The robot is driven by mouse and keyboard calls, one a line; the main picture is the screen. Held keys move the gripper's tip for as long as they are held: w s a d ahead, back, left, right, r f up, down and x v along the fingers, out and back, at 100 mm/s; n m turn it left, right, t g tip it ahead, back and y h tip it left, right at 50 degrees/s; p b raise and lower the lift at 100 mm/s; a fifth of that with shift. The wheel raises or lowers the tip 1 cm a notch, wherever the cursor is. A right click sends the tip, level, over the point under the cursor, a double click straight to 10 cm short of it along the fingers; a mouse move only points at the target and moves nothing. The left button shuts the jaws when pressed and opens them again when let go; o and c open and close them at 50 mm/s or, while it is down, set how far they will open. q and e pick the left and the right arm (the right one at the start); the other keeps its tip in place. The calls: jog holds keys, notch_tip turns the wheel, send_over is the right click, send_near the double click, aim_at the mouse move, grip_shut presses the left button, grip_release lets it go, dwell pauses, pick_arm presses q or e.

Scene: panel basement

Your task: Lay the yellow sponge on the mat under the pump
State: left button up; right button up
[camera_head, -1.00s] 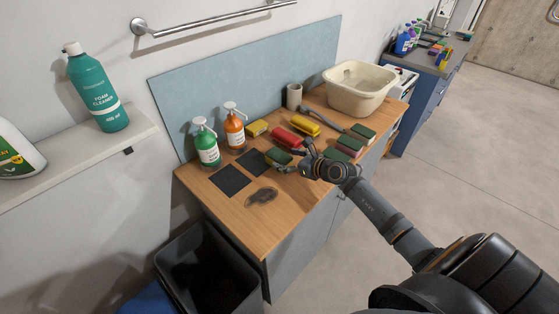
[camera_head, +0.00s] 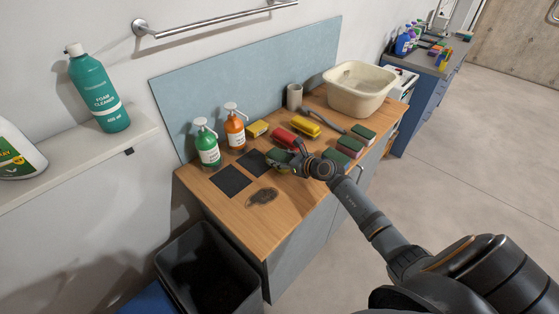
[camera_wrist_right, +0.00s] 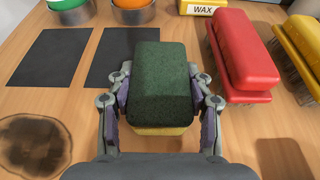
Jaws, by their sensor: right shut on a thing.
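The yellow sponge (camera_wrist_right: 160,131) has a dark green scouring top, which faces up in the right wrist view. My right gripper (camera_wrist_right: 160,105) is shut on it, one finger at each side; in the head view this gripper (camera_head: 292,162) hides part of the sponge. I cannot tell whether the sponge touches the counter. Two dark mats lie to its left: one (camera_head: 231,180) before the green pump bottle (camera_head: 207,145), the other (camera_head: 253,162) before the orange pump bottle (camera_head: 235,130). Both mats look bare. My left gripper is not in view.
A red brush (camera_head: 285,137), a yellow brush (camera_head: 306,128) and a wax tin (camera_head: 257,129) lie behind the gripper. More sponges (camera_head: 351,146) are to the right, with a beige basin (camera_head: 357,90) behind. A dark stain (camera_head: 262,197) marks the front counter. A bin (camera_head: 212,275) stands below.

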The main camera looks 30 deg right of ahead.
notch_tip(320, 180, up, 3)
jog(key=shift+f, duration=0.1)
jog(key=s+a+r+p, duration=0.2)
jog(key=s+r+p, duration=0.75)
jog(key=s, duration=0.45)
notch_tip(320, 180, down, 5)
jog(key=b, duration=0.6)
jog(key=shift+w+a, duration=0.1)
